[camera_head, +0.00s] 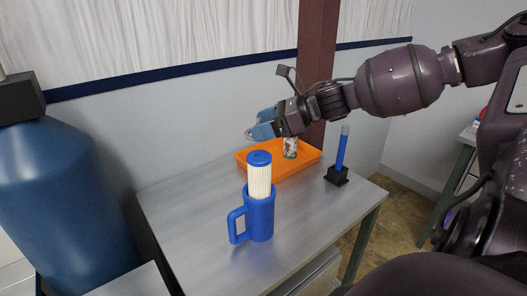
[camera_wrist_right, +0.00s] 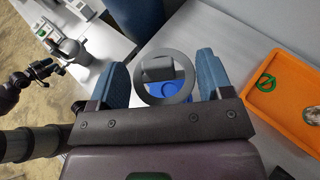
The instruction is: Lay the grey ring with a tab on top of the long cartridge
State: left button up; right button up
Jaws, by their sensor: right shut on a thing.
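My right gripper (camera_head: 262,126) has two blue fingers and is shut on the grey ring (camera_head: 250,134). It holds the ring in the air, above and behind the cartridge. In the right wrist view the ring (camera_wrist_right: 138,92) sits between the fingertips (camera_wrist_right: 163,72); a darker grey block shows inside its outline, and I cannot tell whether this is the tab. The long cartridge (camera_head: 259,181) is white and ribbed with a blue cap. It stands upright in a blue jug (camera_head: 262,219) with a handle, its top sticking out, apart from the ring.
An orange tray (camera_head: 302,170) holding a patterned can (camera_head: 290,147) lies behind the jug; the wrist view shows a green ring (camera_wrist_right: 266,82) in it. A blue rod (camera_head: 342,150) stands in a black base at the right. The grey tabletop (camera_head: 184,216) left of the jug is bare.

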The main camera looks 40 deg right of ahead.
aim_at(264, 156)
jog(key=shift+f, duration=0.95)
notch_tip(264, 156, down, 4)
jog(key=shift+w+f+b, duration=0.1)
jog(key=shift+b, duration=0.9)
pick_arm(q)
jog(key=f, duration=0.2)
jog(key=shift+s+a+f, duration=0.1)
jog(key=shift+s+f, duration=0.1)
jog(key=shift+f, duration=0.2)
jog(key=shift+s+f, duration=0.1)
jog(key=shift+s, duration=0.05)
pick_arm(e)
jog(key=o, duration=0.9)
pick_arm(q)
jog(key=shift+w, duration=0.2)
